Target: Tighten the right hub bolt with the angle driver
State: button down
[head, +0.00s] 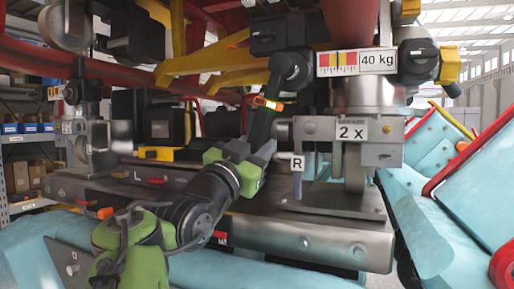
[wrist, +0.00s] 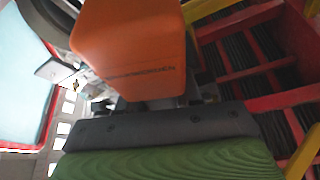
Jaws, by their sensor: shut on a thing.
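My gripper (head: 243,155), with green fingers, is shut on the dark angle driver (head: 261,124) in the middle of the head view. The driver stands nearly upright, tilted slightly right, with an orange band partway up and its angled head at the top. The driver is left of the right hub (head: 354,130), a grey metal block marked "2 X" with an "R" tag (head: 298,163) beside it. I cannot clearly tell which part is the right hub bolt, or whether the driver touches it. In the wrist view, an orange block (wrist: 130,45) fills the upper middle above a green finger pad (wrist: 170,165).
A "40 kg" label (head: 377,61) marks the part above the hub. Red and yellow beams (head: 210,62) hang overhead. A metal rail (head: 300,232) runs below, with an "L" marking at left. Pale blue panels (head: 425,215) crowd the right. Shelves (head: 25,150) stand at far left.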

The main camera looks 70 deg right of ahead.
aim_at(254, 142)
jog(key=shift+a, duration=0.2)
jog(key=shift+w+a+r+b, duration=0.15)
jog(key=shift+a+b, duration=0.65)
jog(key=shift+a, duration=1.3)
jog(key=shift+d, duration=0.1)
